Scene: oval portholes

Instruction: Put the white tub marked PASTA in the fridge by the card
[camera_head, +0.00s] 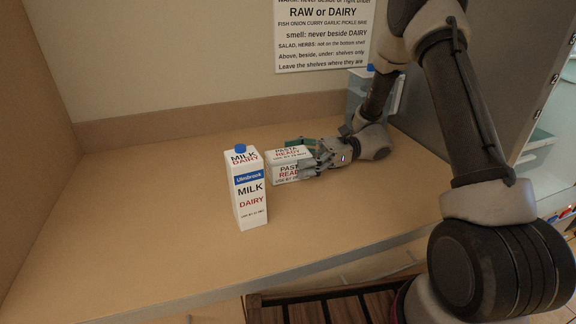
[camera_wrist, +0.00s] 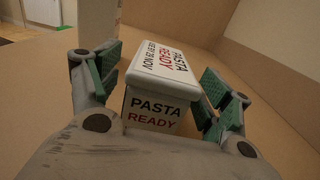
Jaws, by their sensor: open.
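Part of the fridge, with pale shelves (camera_head: 538,150), shows at the right.
A milk carton (camera_head: 248,190) marked MILK DAIRY stands upright just left of the tub. A clear container with a blue top (camera_head: 356,92) stands behind my arm. The counter's left part (camera_head: 130,210) is bare; its front edge lies below.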

